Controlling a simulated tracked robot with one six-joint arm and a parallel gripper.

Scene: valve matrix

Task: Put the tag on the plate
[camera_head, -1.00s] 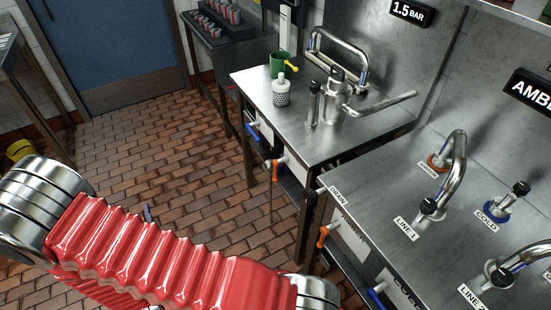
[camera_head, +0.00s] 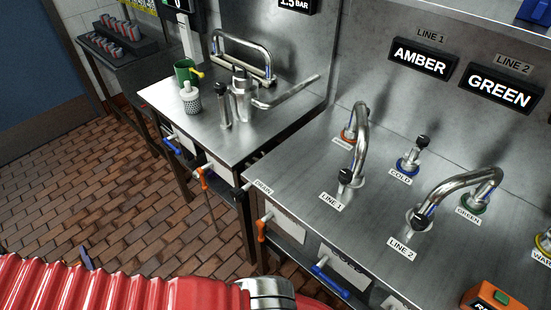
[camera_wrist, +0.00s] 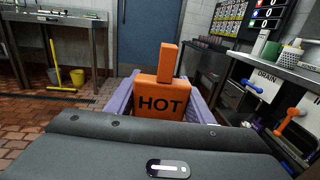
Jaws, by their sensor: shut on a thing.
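An orange tag (camera_wrist: 160,100) marked HOT, with an upright stem, stands between the purple fingers of my gripper (camera_wrist: 163,92) in the wrist view. My gripper is shut on the tag, clear of the benches. White plates show on the front of the benches beside the valve handles, one by the orange handle (camera_head: 288,228) and one by the blue handle (camera_head: 346,268). In the wrist view, white plates (camera_wrist: 293,128) show at the right. I cannot tell which plate the task means.
The steel bench (camera_head: 300,160) carries curved pipes and black-knobbed valves. An orange box (camera_head: 494,299) sits at its front right. A left bench holds a green mug (camera_head: 184,72) and a perforated cup (camera_head: 192,102). The brick floor (camera_head: 120,195) is open.

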